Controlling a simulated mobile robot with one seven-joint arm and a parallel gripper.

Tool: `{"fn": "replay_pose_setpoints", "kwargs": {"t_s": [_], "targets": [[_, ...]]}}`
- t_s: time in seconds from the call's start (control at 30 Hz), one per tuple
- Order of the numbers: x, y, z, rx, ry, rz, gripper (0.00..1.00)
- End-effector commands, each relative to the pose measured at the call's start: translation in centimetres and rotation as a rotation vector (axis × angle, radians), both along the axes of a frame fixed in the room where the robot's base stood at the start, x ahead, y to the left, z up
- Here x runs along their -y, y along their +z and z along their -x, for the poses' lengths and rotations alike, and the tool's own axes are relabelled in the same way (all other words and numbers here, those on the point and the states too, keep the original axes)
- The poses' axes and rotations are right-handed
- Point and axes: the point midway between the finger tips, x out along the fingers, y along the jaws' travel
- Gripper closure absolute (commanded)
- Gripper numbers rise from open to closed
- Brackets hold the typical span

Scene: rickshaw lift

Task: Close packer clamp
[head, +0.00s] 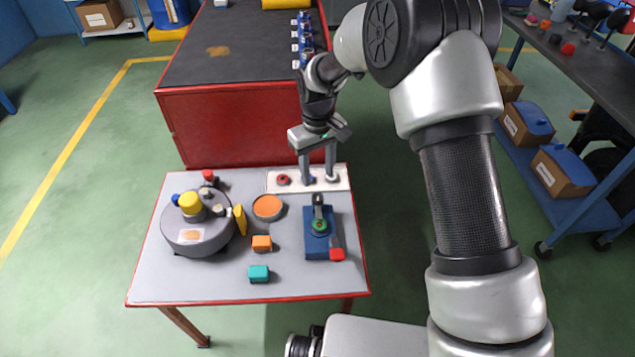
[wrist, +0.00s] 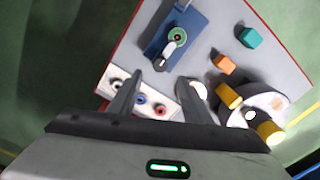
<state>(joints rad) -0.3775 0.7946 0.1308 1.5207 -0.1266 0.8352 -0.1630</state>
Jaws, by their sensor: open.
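The lever rises at the base's far end. In the wrist view the clamp (wrist: 186,35) lies ahead of the fingers, its lever end (wrist: 161,64) towards them. My gripper (head: 317,180) is open and empty, pointing down over the white strip behind the clamp. It also shows in the wrist view (wrist: 161,92), apart from the clamp.
The white strip (head: 276,188) with several round buttons lies under my fingers. A grey round fixture (head: 185,239) with yellow parts, an orange disc (head: 267,206), an orange block (head: 262,243) and a teal block (head: 258,273) share the table. A red bench (head: 230,125) stands behind.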

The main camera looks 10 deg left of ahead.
Motion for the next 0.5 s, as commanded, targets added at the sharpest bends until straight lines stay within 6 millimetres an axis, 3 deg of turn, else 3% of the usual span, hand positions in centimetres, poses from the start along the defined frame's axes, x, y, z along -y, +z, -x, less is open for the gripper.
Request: {"fn": "replay_pose_setpoints", "kwargs": {"t_s": [0.03,0.2,0.5], "targets": [[0.0,1.7,-0.1,0.004,0.000,-0.003,0.55],[-0.1,5.5,-0.1,0.003,0.000,-0.003,0.55],[-0.1,8.7,0.0,0.000,0.000,-0.001,0.55]]}}
